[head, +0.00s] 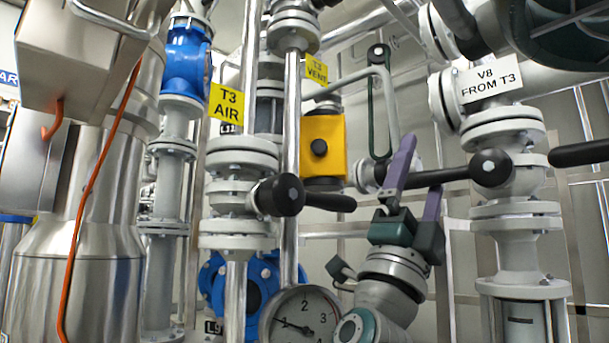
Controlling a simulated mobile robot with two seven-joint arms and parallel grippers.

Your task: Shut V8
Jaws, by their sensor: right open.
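The white label "V8 FROM T3" (490,82) hangs on the pale grey flanged pipe at the right. Below it is the V8 valve body (528,181), with a black lever (452,176) on a round hub. My right gripper (421,168) reaches up from below, with purple fingers on dark green bases. It is open. The lever passes behind the left finger and seems to cover the tip of the other, so it appears between them; contact cannot be told. My left gripper is not in view.
Left of V8, the "T3 AIR" valve (231,187) has its own black lever (318,200). A yellow valve block (323,146) and a pressure gauge (303,318) are nearby. Another black lever (582,153) enters at right. A dark green handwheel (560,35) is overhead.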

